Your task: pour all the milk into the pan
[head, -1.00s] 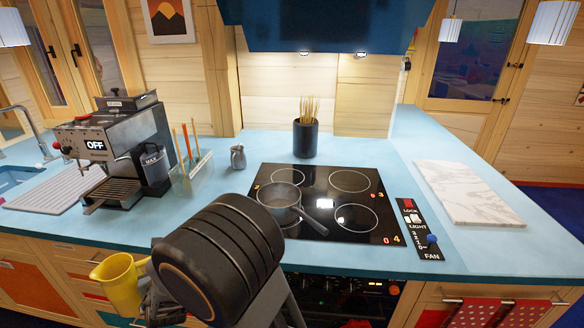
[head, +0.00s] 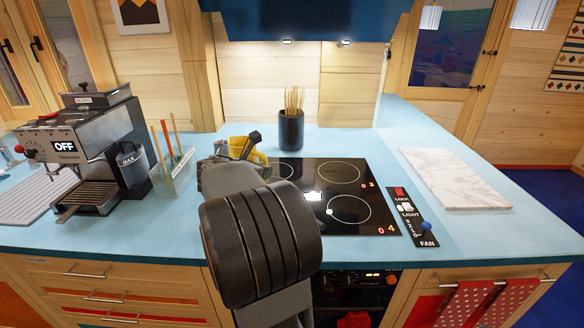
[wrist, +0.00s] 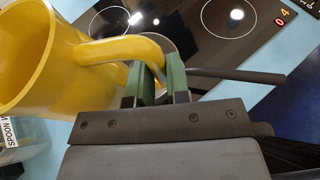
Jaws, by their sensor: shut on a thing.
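The yellow jug (head: 237,147) is up at the left side of the stove in the head view, partly behind my arm. In the wrist view the jug (wrist: 28,50) fills the upper left, with its handle between the green finger pads. My gripper (wrist: 156,82) is shut on this handle. No milk can be made out. The pan's dark handle (wrist: 238,75) points right in the wrist view; its bowl shows only partly behind the jug handle and fingers. In the head view my arm hides the pan.
The black stove top (head: 362,181) has a control strip (head: 413,217) on its right. A dark pot of sticks (head: 291,131) stands behind it. A coffee machine (head: 85,140) and a utensil holder (head: 173,174) stand left. A marble board (head: 455,178) lies right.

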